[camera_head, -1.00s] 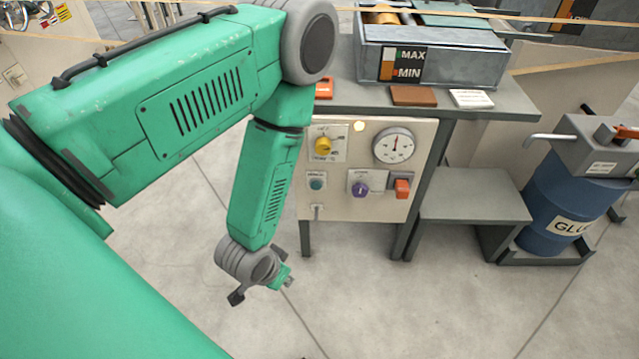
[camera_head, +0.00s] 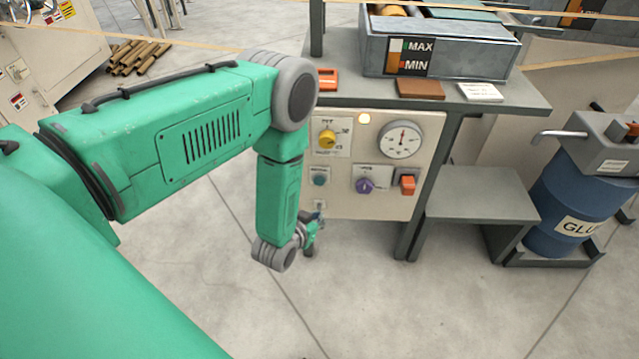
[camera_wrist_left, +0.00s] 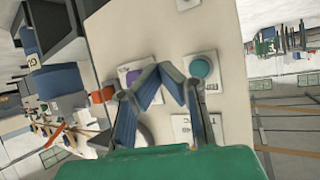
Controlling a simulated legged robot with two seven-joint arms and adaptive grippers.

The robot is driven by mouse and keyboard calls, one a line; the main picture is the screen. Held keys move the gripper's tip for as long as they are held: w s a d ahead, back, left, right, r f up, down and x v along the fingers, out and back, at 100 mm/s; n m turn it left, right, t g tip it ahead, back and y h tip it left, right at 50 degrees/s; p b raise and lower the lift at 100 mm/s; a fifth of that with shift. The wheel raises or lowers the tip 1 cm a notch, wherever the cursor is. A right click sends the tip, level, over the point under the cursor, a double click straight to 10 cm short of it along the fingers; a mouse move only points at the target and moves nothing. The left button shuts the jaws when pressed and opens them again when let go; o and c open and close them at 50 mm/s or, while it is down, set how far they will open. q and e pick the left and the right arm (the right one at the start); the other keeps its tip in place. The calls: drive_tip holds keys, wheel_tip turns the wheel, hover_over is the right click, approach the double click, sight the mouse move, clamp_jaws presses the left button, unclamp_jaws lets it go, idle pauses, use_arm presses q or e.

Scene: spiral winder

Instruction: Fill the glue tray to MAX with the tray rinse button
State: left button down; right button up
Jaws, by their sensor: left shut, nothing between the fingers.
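The glue tray (camera_head: 450,64) is a grey metal box on the bench, with a MAX/MIN plate (camera_head: 410,57) on its front. An orange bar fills the lower part of its gauge; the exact level is too small to read. The teal round button (camera_head: 319,180) is at the panel's lower left; it also shows in the left wrist view (camera_wrist_left: 201,67), its small label hard to read. My left gripper (camera_head: 318,224) is shut and empty, low by the panel's bottom left. In the wrist view its fingertips (camera_wrist_left: 166,70) appear left of the button, apparently not on it.
The panel (camera_head: 385,205) also carries a yellow knob (camera_head: 327,139), a dial gauge (camera_head: 401,139), a purple knob (camera_head: 364,186) and an orange switch (camera_head: 408,185). A lit lamp (camera_head: 364,118) sits on top. A blue glue drum (camera_head: 560,195) stands right. Floor before the panel is clear.

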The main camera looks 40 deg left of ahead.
sight(322, 185)
use_arm(q)
drive_tip(key=w+a+b, duration=0.3)
drive_tip(key=w+a, duration=0.1)
drive_tip(key=w, duration=0.3)
drive_tip(key=shift+w+a, duration=0.25)
drive_tip(key=shift+a, duration=0.05)
idle(1.3)
drive_tip(key=shift+w+a+r, duration=0.1)
drive_tip(key=shift+w+a, duration=0.1)
drive_tip(key=shift+w, duration=0.1)
drive_tip(key=shift+w+a+b, duration=0.25)
drive_tip(key=shift+w+b, duration=0.15)
drive_tip(key=shift+b, duration=0.05)
idle(1.8)
idle(1.7)
drive_tip(key=shift+s+d+p, duration=0.45)
drive_tip(key=shift+s, duration=0.35)
